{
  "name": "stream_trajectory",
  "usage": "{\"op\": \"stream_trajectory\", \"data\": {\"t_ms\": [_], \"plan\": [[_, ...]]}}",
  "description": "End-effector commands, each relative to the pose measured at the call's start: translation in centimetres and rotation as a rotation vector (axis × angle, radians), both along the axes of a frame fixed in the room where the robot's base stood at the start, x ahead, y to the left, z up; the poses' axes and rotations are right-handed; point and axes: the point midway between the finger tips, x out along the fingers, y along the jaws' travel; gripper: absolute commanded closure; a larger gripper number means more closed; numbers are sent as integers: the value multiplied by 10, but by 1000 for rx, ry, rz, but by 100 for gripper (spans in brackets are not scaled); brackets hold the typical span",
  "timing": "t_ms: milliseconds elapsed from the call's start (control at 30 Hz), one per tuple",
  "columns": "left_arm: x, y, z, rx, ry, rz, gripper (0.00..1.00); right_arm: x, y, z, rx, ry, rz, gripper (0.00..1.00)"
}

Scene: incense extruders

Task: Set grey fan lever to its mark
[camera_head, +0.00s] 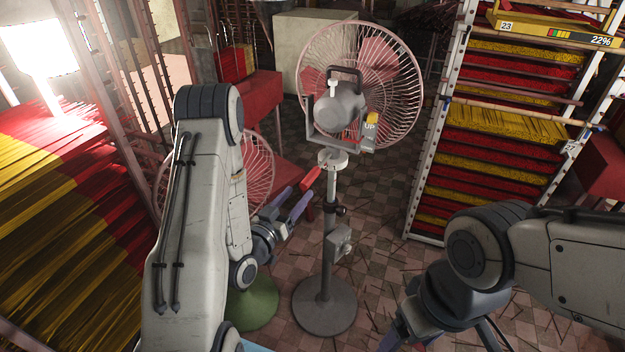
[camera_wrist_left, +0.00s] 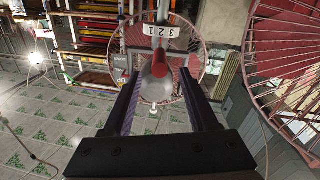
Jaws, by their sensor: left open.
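The grey fan (camera_head: 338,105) stands upright mid-view on a grey pole and round base (camera_head: 325,303). A pale collar (camera_head: 333,161) sits on the pole under its head. In the left wrist view the collar's scale (camera_wrist_left: 160,31) reads 3, 2, 1. A red-handled lever (camera_head: 311,181) reaches from near the collar down toward my left gripper (camera_head: 293,200). My left gripper is open, its fingertips close to the red handle (camera_wrist_left: 158,66); contact cannot be told. My right gripper (camera_head: 405,335) is partly cut off at the bottom edge.
A second fan with a green base (camera_head: 252,303) stands behind my left arm. A rack of red and yellow incense (camera_head: 495,130) is on the right, and bundles (camera_head: 60,190) lie on the left. Tiled floor lies between.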

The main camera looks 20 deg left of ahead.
Motion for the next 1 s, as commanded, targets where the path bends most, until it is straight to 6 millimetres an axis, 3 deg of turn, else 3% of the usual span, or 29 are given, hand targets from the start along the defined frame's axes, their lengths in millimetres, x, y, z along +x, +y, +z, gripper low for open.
{"op": "stream_trajectory", "data": {"t_ms": [33, 233, 367, 400, 600, 1000], "plan": [[4, -1, -6, 3, -6, -3, 41, 0, 0, -15, 0, 0, 0, 22], [17, -3, -6, -1, -7, 1, 41, 0, 0, -45, 0, 0, 0, 22], [45, -8, 0, -2, -7, -1, 41, 0, 0, -45, 0, 0, 0, 22], [53, -9, 3, -1, -3, 0, 41, 0, 0, -38, 0, 0, 0, 22], [82, -12, 2, -2, 0, 2, 41, 0, 0, -30, 0, 0, 0, 22], [94, -14, 0, -4, 0, 3, 41, 0, 0, -29, 0, 0, 0, 22]]}}
